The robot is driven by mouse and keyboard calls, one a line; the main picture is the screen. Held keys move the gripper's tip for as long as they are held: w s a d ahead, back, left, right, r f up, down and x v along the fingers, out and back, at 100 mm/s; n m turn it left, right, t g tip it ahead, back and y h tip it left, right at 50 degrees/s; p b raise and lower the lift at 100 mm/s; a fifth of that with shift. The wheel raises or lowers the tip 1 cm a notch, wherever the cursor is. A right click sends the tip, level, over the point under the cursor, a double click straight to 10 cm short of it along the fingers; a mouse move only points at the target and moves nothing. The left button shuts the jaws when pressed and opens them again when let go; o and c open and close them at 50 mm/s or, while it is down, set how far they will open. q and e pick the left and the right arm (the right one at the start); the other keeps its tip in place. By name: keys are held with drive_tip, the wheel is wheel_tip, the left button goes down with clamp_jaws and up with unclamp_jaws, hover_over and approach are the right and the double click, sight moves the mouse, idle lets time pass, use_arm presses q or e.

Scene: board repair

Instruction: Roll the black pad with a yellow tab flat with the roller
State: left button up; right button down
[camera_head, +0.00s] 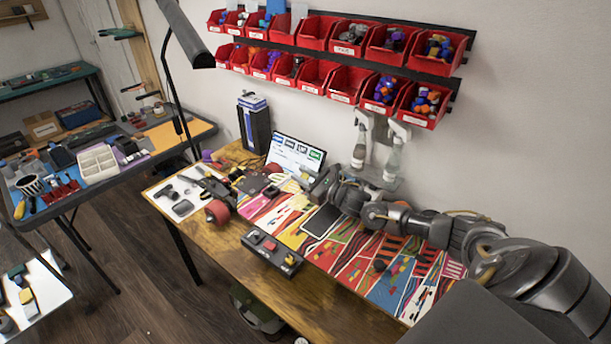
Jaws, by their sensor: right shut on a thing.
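My right gripper (316,184) is at the back middle of the wooden table, its arm reaching in from the right. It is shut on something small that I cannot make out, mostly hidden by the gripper. A flat black rectangular pad (322,221) with a pale edge lies on the colourful mat, just below and apart from the gripper. I cannot make out a yellow tab on it. I cannot pick out the roller clearly. My left gripper is not in view.
A skateboard with red wheels (217,212) lies to the left. A black box with red and yellow parts (272,248) stands at the front edge. A screen (296,154) and spray bottles (392,162) are behind. Red bins (349,83) hang on the wall.

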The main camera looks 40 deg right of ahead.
drive_tip(key=shift+s+a+f, duration=0.15)
drive_tip(key=shift+a+f, duration=0.15)
drive_tip(key=shift+f, duration=0.1)
drive_tip(key=c, duration=1.4)
unclamp_jaws()
drive_tip(key=shift+o, duration=0.8)
drive_tip(key=shift+d+r, duration=0.15)
drive_tip(key=b+v, duration=0.2)
drive_tip(key=v, duration=0.8)
drive_tip(key=shift+b, duration=0.35)
drive_tip(key=shift+s+d, duration=0.15)
drive_tip(key=shift+s, duration=0.15)
